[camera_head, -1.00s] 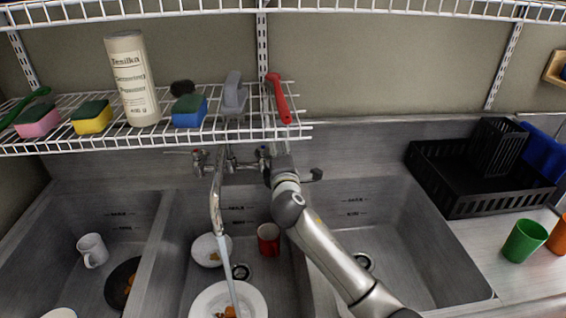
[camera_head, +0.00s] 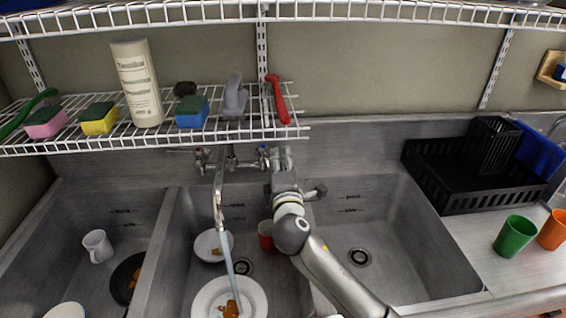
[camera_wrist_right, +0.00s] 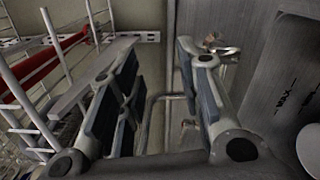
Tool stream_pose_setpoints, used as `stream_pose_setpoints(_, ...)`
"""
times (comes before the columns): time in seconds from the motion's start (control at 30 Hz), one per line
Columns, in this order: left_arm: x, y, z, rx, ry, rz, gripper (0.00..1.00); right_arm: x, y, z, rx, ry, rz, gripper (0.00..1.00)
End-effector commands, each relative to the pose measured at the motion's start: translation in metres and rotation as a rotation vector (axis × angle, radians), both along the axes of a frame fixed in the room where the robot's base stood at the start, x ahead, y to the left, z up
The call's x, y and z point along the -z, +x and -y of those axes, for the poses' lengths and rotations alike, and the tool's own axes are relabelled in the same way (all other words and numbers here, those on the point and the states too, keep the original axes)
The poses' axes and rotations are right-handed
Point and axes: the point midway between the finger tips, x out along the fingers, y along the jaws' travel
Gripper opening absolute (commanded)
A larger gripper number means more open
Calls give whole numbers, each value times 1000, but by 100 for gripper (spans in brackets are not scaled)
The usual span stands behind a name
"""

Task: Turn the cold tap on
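The wall tap (camera_head: 229,160) has a long spout over the middle basin, and a thin pale stream, seemingly water, falls from it to a plate. Its left knob (camera_head: 201,160) seems to have a reddish mark; its right knob (camera_head: 264,157), seemingly the cold one, is small and dark. My right gripper (camera_head: 282,158) is just right of this knob, below the rack. In the right wrist view, my gripper (camera_wrist_right: 160,85) is open, its fingers apart, with tap pipework (camera_wrist_right: 152,108) showing beyond them. Contact with the knob cannot be told. My left gripper is out of view.
A wire rack (camera_head: 150,135) with sponges, a bottle (camera_head: 137,85) and a red-handled brush (camera_head: 278,98) hangs just above my gripper. The middle basin holds a white plate (camera_head: 205,300), a bowl (camera_head: 207,243) and a red mug (camera_head: 266,236). A black dish rack (camera_head: 470,195) stands at right.

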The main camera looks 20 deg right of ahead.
Motion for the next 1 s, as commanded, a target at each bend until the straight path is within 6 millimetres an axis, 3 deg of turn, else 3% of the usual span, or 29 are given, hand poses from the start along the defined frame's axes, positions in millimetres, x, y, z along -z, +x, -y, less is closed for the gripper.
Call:
stream_pose_setpoints(0.67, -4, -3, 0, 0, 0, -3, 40, 1, -6, -2, 0, 0, -1, 33)
stream_pose_setpoints(0.73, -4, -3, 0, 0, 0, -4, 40, 2, -6, -4, -3, 9, -1, 24)
stream_pose_setpoints(0.9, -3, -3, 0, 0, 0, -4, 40, 21, -12, -42, -53, 169, 13, 2)
stream_pose_setpoints(1.0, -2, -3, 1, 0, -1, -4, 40, 30, -17, -68, -83, 289, 27, 0)
